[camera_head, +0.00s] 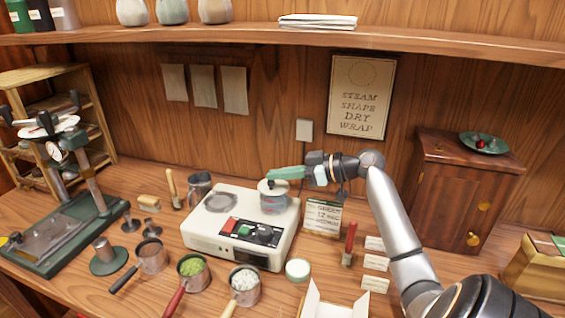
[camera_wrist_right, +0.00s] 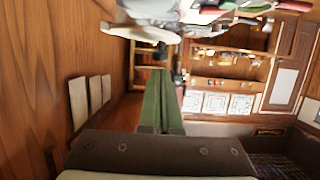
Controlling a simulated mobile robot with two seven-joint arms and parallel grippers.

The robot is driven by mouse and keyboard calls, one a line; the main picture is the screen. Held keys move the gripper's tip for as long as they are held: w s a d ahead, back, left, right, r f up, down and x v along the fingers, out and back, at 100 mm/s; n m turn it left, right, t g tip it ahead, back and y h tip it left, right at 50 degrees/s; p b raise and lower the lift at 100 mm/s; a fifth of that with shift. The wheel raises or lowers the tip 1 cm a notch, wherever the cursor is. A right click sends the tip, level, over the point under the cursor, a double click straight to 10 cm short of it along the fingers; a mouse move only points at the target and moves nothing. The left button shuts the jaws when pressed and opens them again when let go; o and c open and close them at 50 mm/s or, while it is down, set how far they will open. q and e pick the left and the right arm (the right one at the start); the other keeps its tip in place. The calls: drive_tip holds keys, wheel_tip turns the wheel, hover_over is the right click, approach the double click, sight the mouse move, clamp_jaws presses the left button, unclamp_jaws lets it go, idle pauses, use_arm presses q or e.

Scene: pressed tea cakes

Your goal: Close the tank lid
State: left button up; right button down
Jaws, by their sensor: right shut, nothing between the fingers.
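The tank (camera_head: 274,202) is a small clear-sided vessel on the right part of the white steamer unit (camera_head: 213,236). A pale round lid (camera_head: 272,187) shows at its top. I cannot tell whether the lid sits fully flat. My right gripper (camera_head: 271,174) comes in from the right, just above the lid, and its green fingers are together and empty. Whether they touch the lid is unclear. The right wrist view shows the same green fingers (camera_wrist_right: 161,75) pressed together, with blurred pale shapes beyond. My left gripper is not in view.
A grey round plate (camera_head: 221,202) lies on the unit's left part. A metal jug (camera_head: 199,187) stands behind it, and a sign card (camera_head: 322,217) stands to the right. Several handled cups stand in front. A press (camera_head: 65,220) occupies the left.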

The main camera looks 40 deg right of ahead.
drive_tip(key=shift+f, duration=0.2)
drive_tip(key=shift+s+a+f+n+b, duration=0.1)
drive_tip(key=shift+f+n+b, duration=0.2)
drive_tip(key=shift+f+b, duration=0.65)
drive_tip(key=shift+a+r+b, duration=0.15)
drive_tip(key=shift+b, duration=0.5)
drive_tip(key=shift+r, duration=0.1)
